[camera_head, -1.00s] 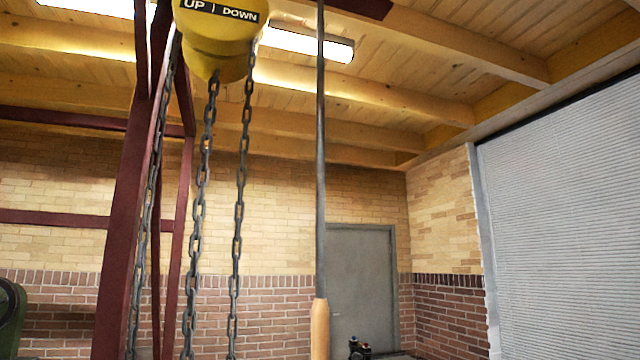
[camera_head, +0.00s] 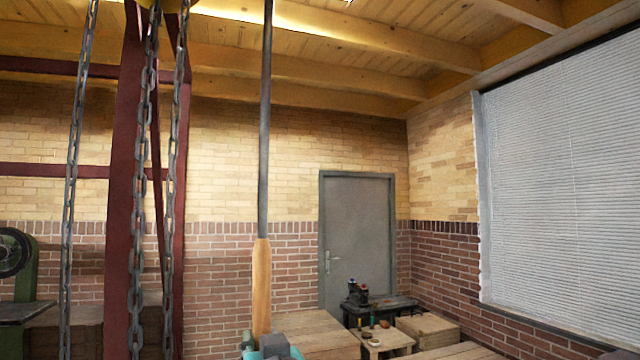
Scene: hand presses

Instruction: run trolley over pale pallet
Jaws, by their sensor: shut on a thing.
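A long grey pole with a wooden handle (camera_head: 261,285) stands nearly upright left of centre; its top is out of view. My gripper (camera_head: 266,343) shows only in part at the bottom edge, shut on the foot of this handle. Hoist chains (camera_head: 140,180) hang to the left of the pole. Only a sliver of the yellow hoist's underside shows at the top edge; the trolley is out of view. A pale planked wooden top (camera_head: 312,332) lies low, right of the handle; I cannot tell whether it is the pale pallet.
A dark red steel frame (camera_head: 121,200) stands behind the chains. A green machine (camera_head: 24,265) is at the far left. A dark bench (camera_head: 385,303), a small wooden table (camera_head: 386,340) and a wooden crate (camera_head: 428,328) stand near the grey door (camera_head: 357,240).

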